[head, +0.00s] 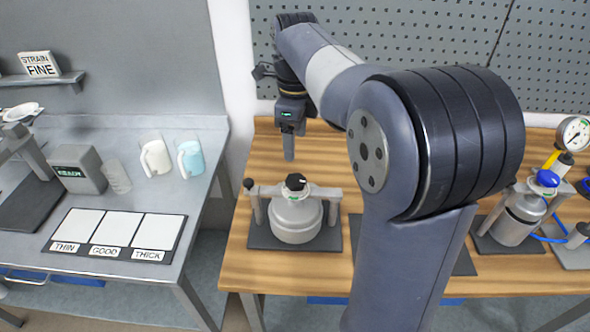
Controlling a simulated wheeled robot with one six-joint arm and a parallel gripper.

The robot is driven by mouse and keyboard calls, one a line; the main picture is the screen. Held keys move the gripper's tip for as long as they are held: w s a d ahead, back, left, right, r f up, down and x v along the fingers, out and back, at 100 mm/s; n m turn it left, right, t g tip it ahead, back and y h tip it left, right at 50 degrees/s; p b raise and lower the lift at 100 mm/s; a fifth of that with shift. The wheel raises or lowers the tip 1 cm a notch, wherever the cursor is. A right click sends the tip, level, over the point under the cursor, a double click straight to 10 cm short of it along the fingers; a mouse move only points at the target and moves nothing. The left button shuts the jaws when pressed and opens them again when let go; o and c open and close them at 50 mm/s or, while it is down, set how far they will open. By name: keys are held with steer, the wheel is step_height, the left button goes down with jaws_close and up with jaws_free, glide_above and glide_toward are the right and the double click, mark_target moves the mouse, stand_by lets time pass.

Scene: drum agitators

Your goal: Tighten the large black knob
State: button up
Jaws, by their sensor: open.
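The large black knob (296,182) sits on top of a silver lidded vessel (296,219) on the wooden bench. It has a small white mark on it. A bracket with posts on both sides holds the vessel, and a small black ball (248,183) tops its left end. My gripper (289,156) points down, above and behind the knob in the head view, apart from it. It is open and empty; its fingers overlap from this side.
My arm hides the middle of the wooden bench (240,270). At right stand another vessel with a blue knob (547,178) and a pressure gauge (574,133). A grey table (110,190) at left holds jugs and a THIN/GOOD/THICK board (116,233). A pegboard (400,40) closes off the back.

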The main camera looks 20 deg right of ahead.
mark_target(295, 179)
step_height(295, 179, down, 11)
steer(key=n, duration=2.9)
steer(key=shift+b, duration=0.3)
steer(key=shift+c, duration=0.4)
steer(key=c, duration=0.9)
